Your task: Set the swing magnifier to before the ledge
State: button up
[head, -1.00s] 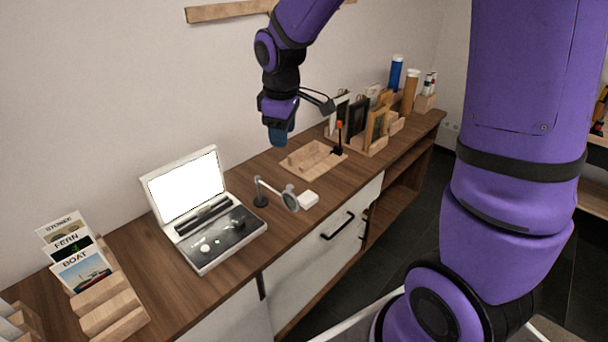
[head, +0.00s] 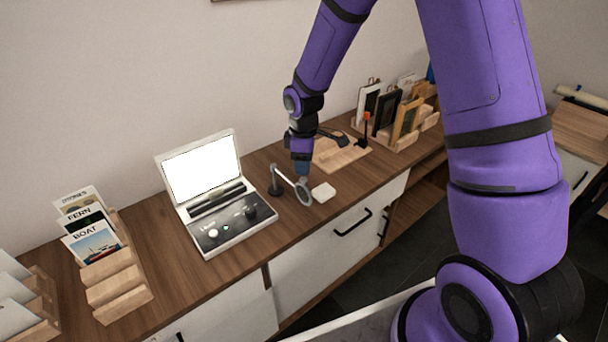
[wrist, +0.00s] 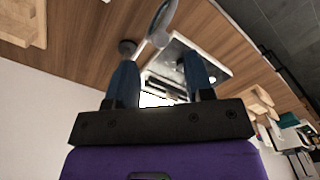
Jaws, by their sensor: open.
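The swing magnifier has a round grey-rimmed lens (head: 304,192) on a light arm, joined to a black post and base (head: 276,188) on the wooden counter. The lens hangs tilted toward the counter's front edge, beside a small white block (head: 323,192). My gripper (head: 302,172) points down just above and behind the lens, apparently empty. In the wrist view my gripper (wrist: 160,65) has its two blue fingers apart, with the magnifier's lens (wrist: 162,22) and base (wrist: 128,47) beyond their tips. I cannot tell from these frames which edge is the ledge.
A white case with a bright screen (head: 201,167) stands open left of the magnifier. A wooden tray (head: 340,153) and a rack of framed pictures (head: 403,122) are to the right. Card holders (head: 113,270) stand at far left. Counter is bare before the magnifier.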

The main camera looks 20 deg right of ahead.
aim_at(303, 178)
jog(key=shift+f, duration=2.45)
grip_shut()
